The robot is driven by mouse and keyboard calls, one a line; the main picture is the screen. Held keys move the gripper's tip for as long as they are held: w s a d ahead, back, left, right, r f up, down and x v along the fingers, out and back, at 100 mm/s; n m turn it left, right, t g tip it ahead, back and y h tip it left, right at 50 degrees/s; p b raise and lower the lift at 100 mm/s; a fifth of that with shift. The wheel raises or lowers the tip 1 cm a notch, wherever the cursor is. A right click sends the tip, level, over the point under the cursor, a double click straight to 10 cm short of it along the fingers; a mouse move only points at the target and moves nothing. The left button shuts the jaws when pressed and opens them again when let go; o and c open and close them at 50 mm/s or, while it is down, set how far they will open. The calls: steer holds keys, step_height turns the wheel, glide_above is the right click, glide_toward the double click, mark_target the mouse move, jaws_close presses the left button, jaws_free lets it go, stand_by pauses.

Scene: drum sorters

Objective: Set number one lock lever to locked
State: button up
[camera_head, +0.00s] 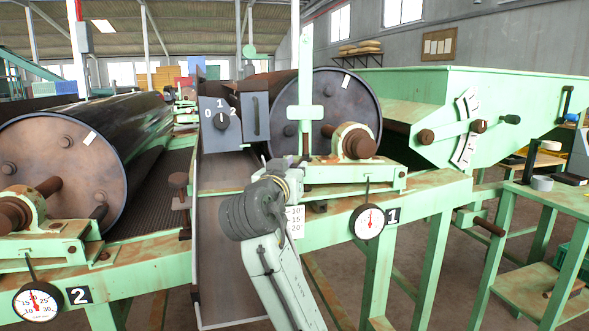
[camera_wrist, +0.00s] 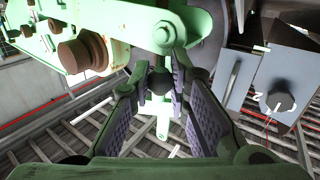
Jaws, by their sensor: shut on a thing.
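The number one lock lever shows in the wrist view as a dark round knob (camera_wrist: 159,82) on a short stem, beside a green bracket. My gripper (camera_wrist: 160,72) is closed around this knob, with one finger on each side. The number 1 plate (camera_head: 393,215) is on the green frame, right of a round dial (camera_head: 368,221). In the head view my arm and wrist reach up to the left end of the number one bearing mount (camera_head: 345,172). They hide the lever and fingertips there, so I cannot tell the lever's position.
The number two drum (camera_head: 95,135) stands left, with its own dial (camera_head: 37,301) and plate (camera_head: 79,295). A selector box (camera_head: 220,122) marked 0, 1, 2 stands close above my wrist. The number one drum (camera_head: 335,95) is behind the mount. A side table (camera_head: 560,195) is right.

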jaws_close()
steer(key=shift+d, duration=0.1)
stand_by(0.3)
steer(key=d+n+y, duration=0.1)
steer(key=y, duration=0.1)
steer(key=d+n+y+p, duration=0.1)
steer(key=y, duration=0.1)
steer(key=d+n+y+p, duration=0.1)
steer(key=n+y, duration=0.1)
steer(key=shift+s+d+r, duration=0.15)
steer(key=shift+d, duration=0.25)
steer(key=w+d+n+g+y+p, duration=0.3)
steer(key=d+n+g+y, duration=0.3)
steer(key=y, duration=0.5)
steer(key=shift+w+d+n+y, duration=0.25)
steer(key=shift+w+n+y, duration=0.15)
steer(key=shift+n, duration=1)
steer(key=shift+r, duration=0.1)
